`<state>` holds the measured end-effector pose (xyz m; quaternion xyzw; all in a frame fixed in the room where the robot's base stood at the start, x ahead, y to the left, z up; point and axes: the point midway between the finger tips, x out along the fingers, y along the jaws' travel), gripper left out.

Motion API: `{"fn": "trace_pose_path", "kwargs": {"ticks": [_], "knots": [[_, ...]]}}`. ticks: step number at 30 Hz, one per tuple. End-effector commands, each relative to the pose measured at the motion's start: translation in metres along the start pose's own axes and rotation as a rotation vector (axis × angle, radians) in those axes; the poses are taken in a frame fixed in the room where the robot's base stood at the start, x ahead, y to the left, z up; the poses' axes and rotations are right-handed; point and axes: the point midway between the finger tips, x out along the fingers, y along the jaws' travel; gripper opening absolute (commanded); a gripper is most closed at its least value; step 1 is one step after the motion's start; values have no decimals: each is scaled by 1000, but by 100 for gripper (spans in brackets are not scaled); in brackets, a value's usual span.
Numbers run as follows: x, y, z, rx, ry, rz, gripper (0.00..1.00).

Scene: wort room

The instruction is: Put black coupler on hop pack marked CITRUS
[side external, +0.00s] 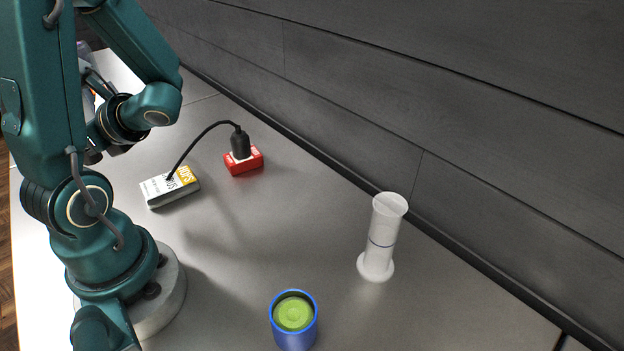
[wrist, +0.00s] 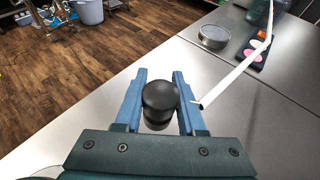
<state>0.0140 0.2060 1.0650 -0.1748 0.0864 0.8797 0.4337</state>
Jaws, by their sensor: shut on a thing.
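My gripper (wrist: 160,112) has blue fingers on either side of a black, round-topped coupler (wrist: 160,97) and is shut on it. In the side view my arm hides most of the gripper, and I cannot make out the coupler there. A flat white pack with a yellow band (side external: 170,190) lies on the steel bench in the side view. It carries dark lettering that is turned and too small to read surely, so I cannot confirm CITRUS.
A red block (side external: 246,165) holds a black plug (side external: 240,145); its cable arches to the pack. A white cylinder (side external: 381,240) and blue cup (side external: 294,330) stand nearer the camera. The wrist view shows a round tin (wrist: 213,40), a pale strip (wrist: 235,72) and wooden floor beyond the bench edge.

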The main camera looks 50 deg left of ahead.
Motion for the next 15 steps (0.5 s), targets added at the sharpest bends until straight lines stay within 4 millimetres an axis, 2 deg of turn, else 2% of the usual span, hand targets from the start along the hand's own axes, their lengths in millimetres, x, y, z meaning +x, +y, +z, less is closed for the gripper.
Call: {"fn": "trace_pose_path", "kwargs": {"ticks": [15], "knots": [[-23, -65, -62, 1, -1, -1, 0]]}}
